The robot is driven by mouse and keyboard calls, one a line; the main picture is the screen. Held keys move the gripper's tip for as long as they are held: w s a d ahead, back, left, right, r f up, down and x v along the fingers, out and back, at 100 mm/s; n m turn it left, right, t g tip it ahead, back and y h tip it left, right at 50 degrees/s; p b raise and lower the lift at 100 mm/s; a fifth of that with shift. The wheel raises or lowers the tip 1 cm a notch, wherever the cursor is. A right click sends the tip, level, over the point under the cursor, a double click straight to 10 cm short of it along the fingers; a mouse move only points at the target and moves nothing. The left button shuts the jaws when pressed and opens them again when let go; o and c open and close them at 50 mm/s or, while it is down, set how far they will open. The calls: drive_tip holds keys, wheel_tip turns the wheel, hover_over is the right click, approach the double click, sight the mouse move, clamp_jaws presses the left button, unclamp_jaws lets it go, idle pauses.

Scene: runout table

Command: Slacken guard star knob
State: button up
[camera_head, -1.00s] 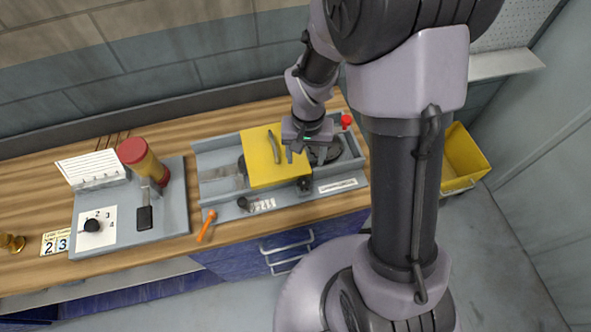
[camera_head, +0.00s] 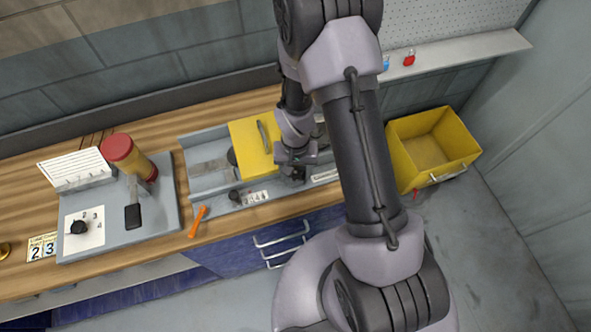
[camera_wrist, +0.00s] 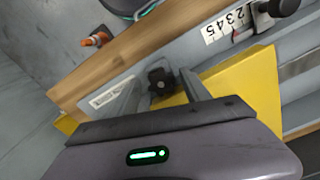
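The yellow guard (camera_head: 247,150) lies over the grey runout channel, with a grey handle (camera_head: 264,137) on top. Its dark star knob (camera_head: 298,178) is at the guard's front right corner, mostly covered by my gripper (camera_head: 296,163) in the head view. In the wrist view the black knob (camera_wrist: 160,81) shows between the two fingers of my gripper (camera_wrist: 158,90), near their tips. The fingers are apart, one on each side of it. I cannot tell whether either finger touches the knob. The yellow guard (camera_wrist: 240,85) fills the area right of the fingers.
A second black knob (camera_head: 234,195) sits by a number scale (camera_head: 256,197) on the front rail; it also shows in the wrist view (camera_wrist: 285,7). An orange tool (camera_head: 197,221) lies at the bench edge. A yellow bin (camera_head: 430,150) stands right; a red-topped cylinder (camera_head: 120,150) stands left.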

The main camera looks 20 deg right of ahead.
sight(296, 174)
clamp_jaws()
drive_tip(key=n+b, duration=0.1)
drive_tip(key=n, duration=0.1)
drive_tip(key=shift+d+f+n, duration=0.1)
drive_tip(key=shift+f+n, duration=0.05)
drive_tip(key=shift+n, duration=0.15)
drive_tip(key=shift+n+b, duration=0.4)
drive_tip(key=shift+n, duration=0.6)
drive_tip(key=shift+o, duration=1.2)
unclamp_jaws()
drive_tip(key=shift+r, duration=0.2)
wheel_tip(296, 174, up, 17)
drive_tip(key=p, duration=0.3)
drive_tip(key=shift+r, duration=0.2)
